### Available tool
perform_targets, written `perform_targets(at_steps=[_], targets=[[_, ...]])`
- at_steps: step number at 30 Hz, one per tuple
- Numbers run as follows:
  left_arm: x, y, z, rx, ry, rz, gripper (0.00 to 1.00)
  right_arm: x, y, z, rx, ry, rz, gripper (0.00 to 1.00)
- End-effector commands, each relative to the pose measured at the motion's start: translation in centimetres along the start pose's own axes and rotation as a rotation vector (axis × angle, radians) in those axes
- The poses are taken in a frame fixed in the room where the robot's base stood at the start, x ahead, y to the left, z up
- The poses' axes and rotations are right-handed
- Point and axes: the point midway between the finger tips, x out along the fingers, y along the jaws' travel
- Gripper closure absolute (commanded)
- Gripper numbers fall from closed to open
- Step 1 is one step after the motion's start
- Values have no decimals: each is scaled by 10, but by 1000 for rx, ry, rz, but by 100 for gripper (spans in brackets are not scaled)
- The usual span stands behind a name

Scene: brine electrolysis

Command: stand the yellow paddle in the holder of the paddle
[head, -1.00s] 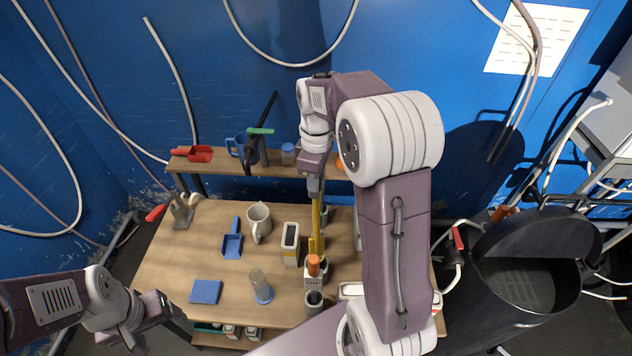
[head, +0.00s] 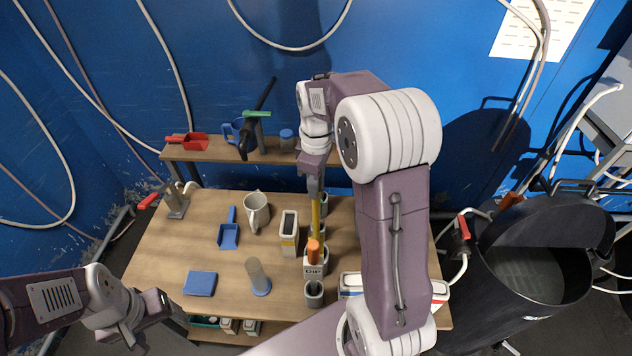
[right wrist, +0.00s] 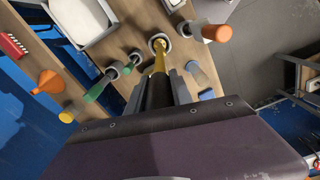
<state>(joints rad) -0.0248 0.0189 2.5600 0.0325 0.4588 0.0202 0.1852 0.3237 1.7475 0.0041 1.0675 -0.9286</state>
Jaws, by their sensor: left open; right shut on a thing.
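The yellow paddle (head: 316,214) hangs upright below my right gripper (head: 315,193), which is shut on its upper part. In the right wrist view, the paddle (right wrist: 159,63) runs from my right gripper (right wrist: 160,90) to a round cup-shaped holder (right wrist: 151,42). Its lower end shows within the holder's rim there; how deep it reaches I cannot tell. In the head view, the orange handle in front and the grey cups crowd its lower end. My left gripper (head: 150,318) is open and empty, at the lower left beside the table.
A cup with an orange-handled tool (head: 314,252) stands close in front of the paddle. A shelf (head: 215,153) runs behind.

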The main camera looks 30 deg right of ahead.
Motion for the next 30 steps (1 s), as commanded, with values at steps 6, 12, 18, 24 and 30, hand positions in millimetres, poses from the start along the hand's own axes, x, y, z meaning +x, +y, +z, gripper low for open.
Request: perform_targets(at_steps=[6,12,18,24,30], targets=[[14,0,1,0,0,0,27,19,0,0,0,0,0,100],[24,0,2,0,0,0,27,34,0,0,0,0,0,100],[34,-1,4,0,0,0,27,48,0,0,0,-1,-1,100],[42,-1,4,0,0,0,27,62,0,0,0,0,0,100],[47,-1,5,0,0,0,27,68,0,0,0,0,0,100]])
